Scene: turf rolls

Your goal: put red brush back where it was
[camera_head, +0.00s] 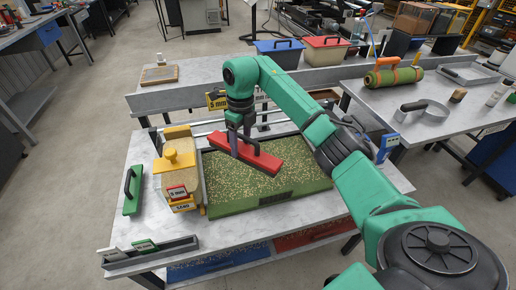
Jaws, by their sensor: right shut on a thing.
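The red brush (262,160), a long red block with a dark handle on top, is over the turf tray (268,199) in the middle of the near table. My right gripper (243,146) points down and is shut on the red brush near its left part. Whether the brush touches the speckled green turf or hangs just above it, I cannot tell. A green brush (132,191) with a dark handle lies on the table to the left. My left gripper is not in view.
A grey rack (152,252) with small cards is at the front left. Blue (278,52) and red (325,50) bins stand behind. The right table (433,140) holds a turf roll (393,77).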

